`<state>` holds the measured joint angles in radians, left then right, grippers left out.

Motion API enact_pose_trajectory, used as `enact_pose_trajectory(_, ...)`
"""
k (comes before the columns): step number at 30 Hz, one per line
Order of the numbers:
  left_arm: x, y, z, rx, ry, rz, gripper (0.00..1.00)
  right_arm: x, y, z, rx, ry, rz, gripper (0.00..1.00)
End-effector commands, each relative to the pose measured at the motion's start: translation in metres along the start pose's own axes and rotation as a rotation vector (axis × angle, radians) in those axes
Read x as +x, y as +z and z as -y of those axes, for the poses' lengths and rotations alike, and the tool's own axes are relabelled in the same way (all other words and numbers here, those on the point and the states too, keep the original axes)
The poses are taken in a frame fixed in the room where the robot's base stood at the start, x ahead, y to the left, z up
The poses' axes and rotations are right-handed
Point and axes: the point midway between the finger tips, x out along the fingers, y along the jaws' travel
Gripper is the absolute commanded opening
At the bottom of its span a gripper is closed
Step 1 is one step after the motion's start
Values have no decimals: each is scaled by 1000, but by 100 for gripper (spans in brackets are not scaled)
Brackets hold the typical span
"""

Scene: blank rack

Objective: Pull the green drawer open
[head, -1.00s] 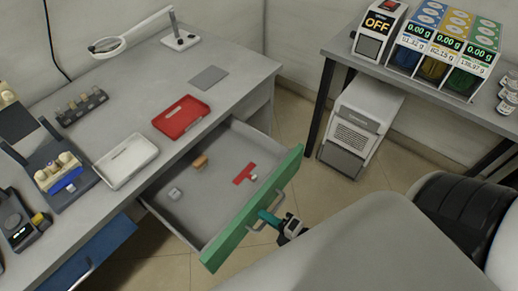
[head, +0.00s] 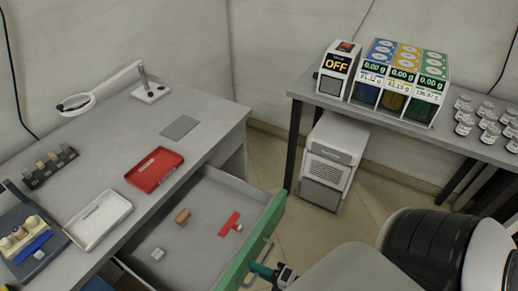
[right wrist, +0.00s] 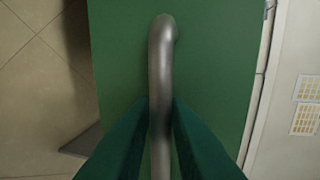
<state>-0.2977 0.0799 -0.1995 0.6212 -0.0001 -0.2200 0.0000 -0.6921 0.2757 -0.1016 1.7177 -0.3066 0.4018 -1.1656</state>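The green drawer front (head: 255,240) stands well out from the grey desk, and the drawer (head: 190,238) is open with its inside in plain view. Its metal bar handle (right wrist: 161,80) runs upright in the right wrist view. My right gripper (right wrist: 161,112) has its green fingers on both sides of the handle, closed against it. In the head view my right gripper (head: 263,271) is at the outer side of the drawer front, near the picture's bottom. My left gripper is out of view.
Inside the drawer lie a red piece (head: 229,224), an orange-brown block (head: 183,216) and a small white item (head: 158,254). Red (head: 155,169) and white (head: 98,220) trays are on the desk. A white cabinet unit (head: 327,162) stands on the floor beyond the drawer.

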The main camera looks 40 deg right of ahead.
Motion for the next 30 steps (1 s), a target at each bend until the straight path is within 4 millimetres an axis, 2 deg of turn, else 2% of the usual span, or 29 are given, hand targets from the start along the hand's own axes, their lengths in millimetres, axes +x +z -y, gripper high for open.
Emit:
enact_pose_trajectory(5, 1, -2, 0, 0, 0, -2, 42, -11, 0, -1, 1, 2, 1, 16)
enact_pose_trajectory(15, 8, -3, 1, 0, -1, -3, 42, -80, 0, -2, 1, 4, -1, 16)
enact_pose_trajectory(21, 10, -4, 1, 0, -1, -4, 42, -110, 0, -1, 1, 3, -1, 16)
enact_pose_trajectory(24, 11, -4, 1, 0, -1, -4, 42, -117, 0, -1, 0, 1, -1, 16)
enact_pose_trajectory(30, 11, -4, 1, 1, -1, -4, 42, -120, 0, 0, 0, 0, 0, 16)
